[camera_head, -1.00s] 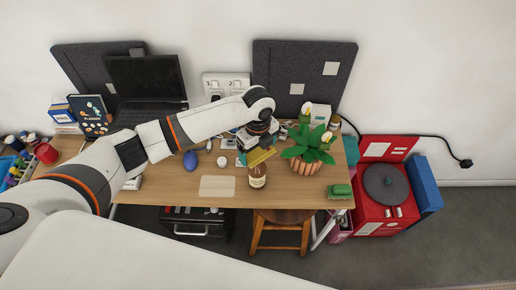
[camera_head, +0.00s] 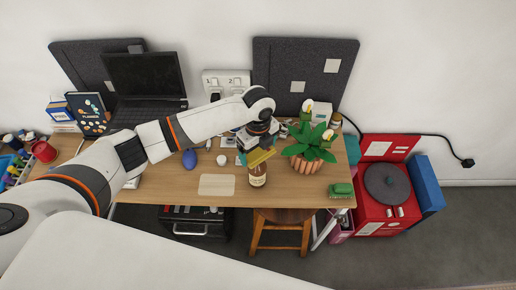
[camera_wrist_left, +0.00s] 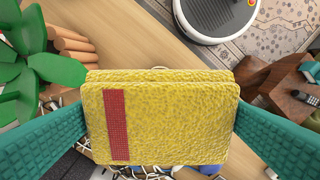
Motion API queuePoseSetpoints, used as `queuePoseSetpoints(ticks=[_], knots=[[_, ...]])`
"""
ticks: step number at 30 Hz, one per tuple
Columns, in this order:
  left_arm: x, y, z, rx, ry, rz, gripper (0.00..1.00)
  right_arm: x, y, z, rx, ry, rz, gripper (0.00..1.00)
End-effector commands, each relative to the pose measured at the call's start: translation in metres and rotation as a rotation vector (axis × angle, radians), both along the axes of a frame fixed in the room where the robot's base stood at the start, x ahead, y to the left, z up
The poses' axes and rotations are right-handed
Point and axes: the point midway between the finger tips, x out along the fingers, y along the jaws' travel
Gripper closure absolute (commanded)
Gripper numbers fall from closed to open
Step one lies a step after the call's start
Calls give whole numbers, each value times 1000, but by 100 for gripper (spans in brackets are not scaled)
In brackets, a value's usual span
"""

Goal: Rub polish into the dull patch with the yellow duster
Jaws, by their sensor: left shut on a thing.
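My left gripper (camera_head: 261,148) is shut on the yellow duster (camera_head: 262,157), held over the right half of the desk. In the left wrist view the yellow duster (camera_wrist_left: 160,120), with a red stripe, sits between the teal fingers and fills the middle. Below it in the head view stands a brown bottle (camera_head: 257,180) with a pale label; its top is at the duster's lower edge, and I cannot tell whether they touch. The dull patch (camera_head: 216,185), a pale rectangle on the wooden desk, lies to the left of the bottle. My right gripper is not in view.
A potted plant (camera_head: 309,150) stands right of the gripper. A green block-like item (camera_head: 341,190) lies near the desk's right end. A blue oval object (camera_head: 190,159) and a white round one (camera_head: 221,160) lie behind the patch. A laptop (camera_head: 146,85) stands at the back left.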

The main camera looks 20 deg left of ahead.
Motion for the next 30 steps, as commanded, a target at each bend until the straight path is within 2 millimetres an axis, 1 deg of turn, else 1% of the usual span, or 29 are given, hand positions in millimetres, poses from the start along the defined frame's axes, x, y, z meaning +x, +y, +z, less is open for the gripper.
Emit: queuePoseSetpoints(ticks=[22, 30], knots=[[0, 0, -10, -1, 1, 0, 36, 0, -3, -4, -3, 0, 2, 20], [0, 0, -9, -1, 1, 0, 36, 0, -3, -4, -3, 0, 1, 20]])
